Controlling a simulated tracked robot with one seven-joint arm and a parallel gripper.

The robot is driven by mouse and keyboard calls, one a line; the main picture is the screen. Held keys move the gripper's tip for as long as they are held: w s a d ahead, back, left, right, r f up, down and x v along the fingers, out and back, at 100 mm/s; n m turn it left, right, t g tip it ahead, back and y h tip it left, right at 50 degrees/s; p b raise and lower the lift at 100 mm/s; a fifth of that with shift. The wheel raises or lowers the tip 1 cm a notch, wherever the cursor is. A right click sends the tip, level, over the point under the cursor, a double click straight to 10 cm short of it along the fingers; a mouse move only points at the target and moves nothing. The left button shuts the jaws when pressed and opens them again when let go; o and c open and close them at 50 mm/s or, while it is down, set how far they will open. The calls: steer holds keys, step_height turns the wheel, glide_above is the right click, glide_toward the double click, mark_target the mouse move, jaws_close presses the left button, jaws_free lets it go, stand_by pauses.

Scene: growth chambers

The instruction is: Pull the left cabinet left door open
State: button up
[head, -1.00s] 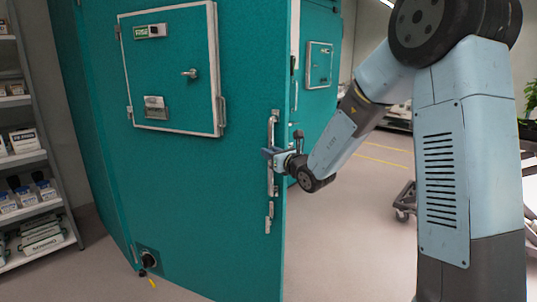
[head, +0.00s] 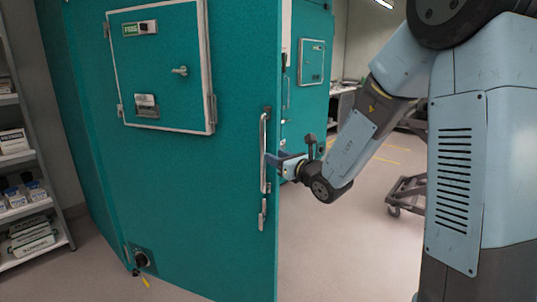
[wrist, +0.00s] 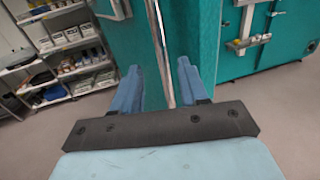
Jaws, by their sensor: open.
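The teal door (head: 180,200) fills the left and middle of the head view. It has a vertical metal bar handle (head: 264,150) near its right edge, with a smaller latch (head: 262,214) below. My gripper (head: 272,160) is at the handle's lower half, at the door's right edge. In the wrist view the two blue fingers of my gripper (wrist: 158,68) are apart, with the handle bar (wrist: 160,45) running between them in the picture. A gap shows on each side of the bar. I cannot tell whether a finger touches it.
Shelves with boxes and bottles (head: 22,190) stand at the left. Another teal cabinet (head: 305,100) is behind. Open floor (head: 345,240) lies right of the door.

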steer(key=v, duration=0.5)
steer(key=shift+s+d, duration=0.2)
steer(key=shift+s, duration=0.05)
